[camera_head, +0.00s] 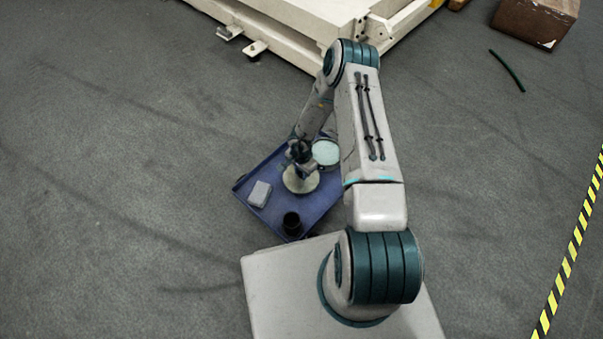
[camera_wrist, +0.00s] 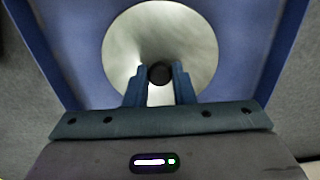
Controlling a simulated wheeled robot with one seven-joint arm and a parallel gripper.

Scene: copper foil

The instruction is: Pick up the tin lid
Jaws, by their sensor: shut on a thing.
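The tin lid (camera_wrist: 195,35) is a round, pale metallic disc with a dark round knob (camera_wrist: 160,73) at its middle. In the wrist view it lies below my gripper (camera_wrist: 160,76), whose two blue fingers are shut on the knob from both sides. In the head view the lid (camera_head: 300,186) shows at the middle of a blue tray, partly covered by my gripper (camera_head: 299,168). I cannot tell whether the lid touches the tray or is just above it.
The blue tray (camera_head: 318,208) is on the grey floor. It holds a pale block (camera_head: 259,193) at left, a dark cup (camera_head: 291,222) at the front, and a round pale green-topped thing (camera_head: 325,152) close behind the lid. A cream platform (camera_head: 290,32) stands beyond.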

